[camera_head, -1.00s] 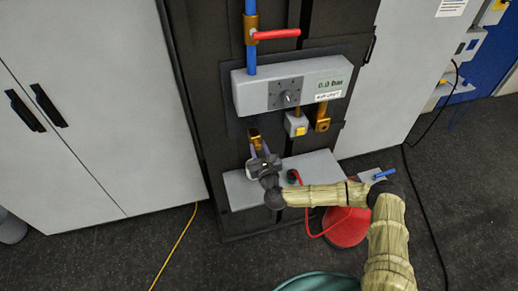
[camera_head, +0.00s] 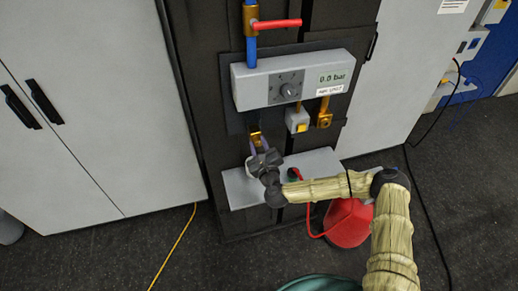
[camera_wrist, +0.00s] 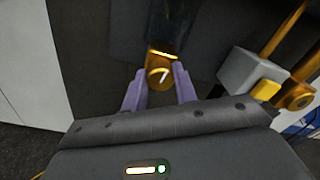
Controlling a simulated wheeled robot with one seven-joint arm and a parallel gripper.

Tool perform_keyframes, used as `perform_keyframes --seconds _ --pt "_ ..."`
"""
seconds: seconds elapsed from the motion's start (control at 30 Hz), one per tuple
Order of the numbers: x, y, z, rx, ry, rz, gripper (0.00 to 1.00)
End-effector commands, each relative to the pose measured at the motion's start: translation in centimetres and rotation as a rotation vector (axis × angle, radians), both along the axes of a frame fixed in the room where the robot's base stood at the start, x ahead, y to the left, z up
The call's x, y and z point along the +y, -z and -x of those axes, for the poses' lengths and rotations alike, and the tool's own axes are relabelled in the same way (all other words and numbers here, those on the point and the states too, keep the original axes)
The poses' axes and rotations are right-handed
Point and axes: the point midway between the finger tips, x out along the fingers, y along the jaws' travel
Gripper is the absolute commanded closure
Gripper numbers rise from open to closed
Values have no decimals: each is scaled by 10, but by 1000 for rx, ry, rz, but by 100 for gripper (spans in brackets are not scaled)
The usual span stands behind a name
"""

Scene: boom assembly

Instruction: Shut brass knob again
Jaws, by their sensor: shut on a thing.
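The brass knob (camera_wrist: 159,77) is a small round brass part with a pale line on its face, below a dark fitting on the panel. In the head view the brass piece (camera_head: 256,137) shows just above my gripper (camera_head: 259,146). In the wrist view the purple fingers of my gripper (camera_wrist: 160,86) reach up on both sides of the knob and are shut on it. The contact faces of the fingers are hard to make out.
A grey gauge box (camera_head: 252,90) reading 0.0 bar stands above, with a red-handled valve (camera_head: 276,23) over it. To the right hang a small grey box with a yellow button (camera_head: 298,122) and another brass fitting (camera_head: 324,113). A grey ledge (camera_head: 235,184) lies below.

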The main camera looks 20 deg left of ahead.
Motion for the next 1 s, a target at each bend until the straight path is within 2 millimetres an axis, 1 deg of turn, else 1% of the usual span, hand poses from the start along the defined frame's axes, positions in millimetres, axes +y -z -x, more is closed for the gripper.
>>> perform_keyframes --seconds 0.03,1.0 --pt "0 4 0 -27 -1 39 94" --pt "1 5 0 -529 -1 815 94"
